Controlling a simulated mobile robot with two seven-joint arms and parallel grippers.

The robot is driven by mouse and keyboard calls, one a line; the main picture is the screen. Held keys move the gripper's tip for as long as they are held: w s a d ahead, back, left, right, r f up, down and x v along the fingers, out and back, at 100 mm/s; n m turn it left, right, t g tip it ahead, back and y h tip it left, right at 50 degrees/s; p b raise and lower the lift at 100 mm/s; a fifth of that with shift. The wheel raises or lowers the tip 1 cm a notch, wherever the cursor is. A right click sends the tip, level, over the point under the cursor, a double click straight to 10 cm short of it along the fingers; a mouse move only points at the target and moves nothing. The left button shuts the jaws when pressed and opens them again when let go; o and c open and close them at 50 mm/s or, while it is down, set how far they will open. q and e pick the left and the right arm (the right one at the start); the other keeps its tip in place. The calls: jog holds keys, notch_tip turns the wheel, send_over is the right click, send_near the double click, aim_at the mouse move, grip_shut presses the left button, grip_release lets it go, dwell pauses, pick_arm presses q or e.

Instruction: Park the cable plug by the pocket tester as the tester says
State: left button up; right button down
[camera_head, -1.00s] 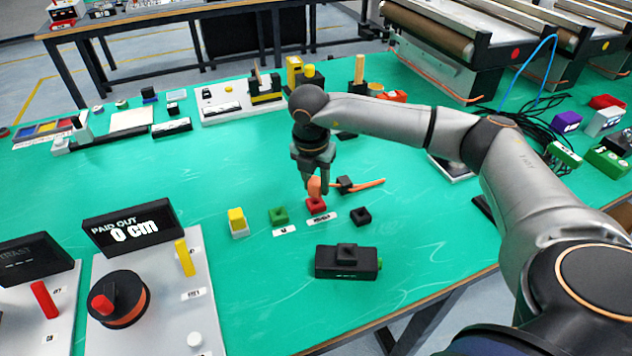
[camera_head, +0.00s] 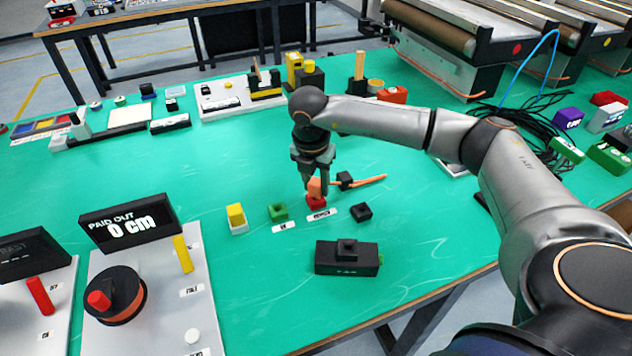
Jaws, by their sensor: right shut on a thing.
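My right gripper (camera_head: 314,190) is shut on the orange cable plug (camera_head: 314,186), over the red pocket (camera_head: 317,203). I cannot tell whether the plug sits in it or just above. The plug's orange cable (camera_head: 368,181) trails right, by a small black block (camera_head: 345,179). A green pocket (camera_head: 278,212) stands left of the red one, a black pocket (camera_head: 361,212) right. My left gripper is not in view.
A yellow block (camera_head: 236,216) on a white base stands left of the green pocket. White labels (camera_head: 319,215) lie before the pockets. A "PAID OUT 0 cm" display (camera_head: 130,224) and reel (camera_head: 122,296) stand front left. Black cables (camera_head: 512,132) lie right. Green mat between is clear.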

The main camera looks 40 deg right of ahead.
jog(key=shift+f+b, duration=0.35)
jog(key=shift+f, duration=0.25)
jog(key=shift+c, duration=2.2)
grip_release()
notch_tip(320, 180, up, 12)
jog(key=s+a, duration=0.1)
jog(key=shift+a+r, duration=0.25)
jog(key=shift+a, duration=0.05)
jog(key=shift+s+f, duration=0.1)
